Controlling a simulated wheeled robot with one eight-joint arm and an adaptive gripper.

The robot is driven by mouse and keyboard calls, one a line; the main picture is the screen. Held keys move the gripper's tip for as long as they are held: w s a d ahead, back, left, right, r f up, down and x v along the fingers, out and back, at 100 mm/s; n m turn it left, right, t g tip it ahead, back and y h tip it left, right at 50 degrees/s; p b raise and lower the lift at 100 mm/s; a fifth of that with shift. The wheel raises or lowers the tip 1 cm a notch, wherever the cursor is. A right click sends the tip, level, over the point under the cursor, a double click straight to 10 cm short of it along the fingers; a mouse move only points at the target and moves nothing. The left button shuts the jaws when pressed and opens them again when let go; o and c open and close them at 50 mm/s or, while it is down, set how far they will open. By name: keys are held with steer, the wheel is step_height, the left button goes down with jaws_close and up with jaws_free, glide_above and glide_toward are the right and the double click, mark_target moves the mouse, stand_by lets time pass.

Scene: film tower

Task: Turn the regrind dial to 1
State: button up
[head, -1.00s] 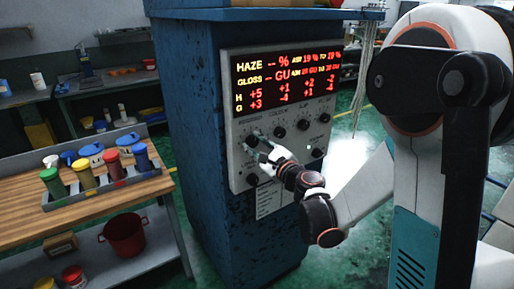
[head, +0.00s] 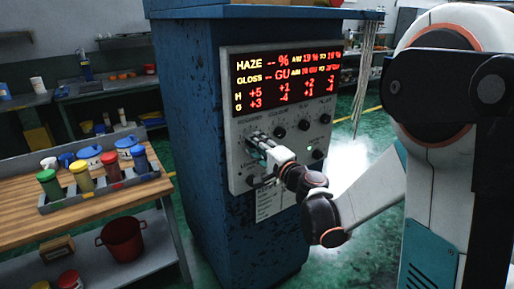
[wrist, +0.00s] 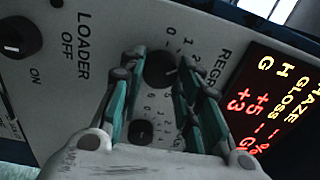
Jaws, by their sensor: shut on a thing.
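The regrind dial (wrist: 160,69) is a dark round knob on the grey panel, with printed numbers around it. In the wrist view it sits between the two teal-sided fingertips of my gripper (wrist: 161,72), which is shut on it. The "REGR" label shows beside it, partly cut off by a finger. I cannot read the dial's pointer. In the head view my gripper (head: 256,143) is at the panel's upper left dial position and hides the dial.
A second dial (wrist: 142,131) is close by in the wrist view, between the fingers. The loader knob (wrist: 18,38) is at the left. A red-lettered display (head: 287,77) is above the dials. A bench with colored-lid jars (head: 80,172) stands left of the blue cabinet (head: 190,120).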

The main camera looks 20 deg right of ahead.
steer(key=shift+n, duration=2.4)
steer(key=o, duration=1.1)
steer(key=shift+c, duration=0.2)
steer(key=shift+s, duration=0.1)
steer(key=v, duration=1.2)
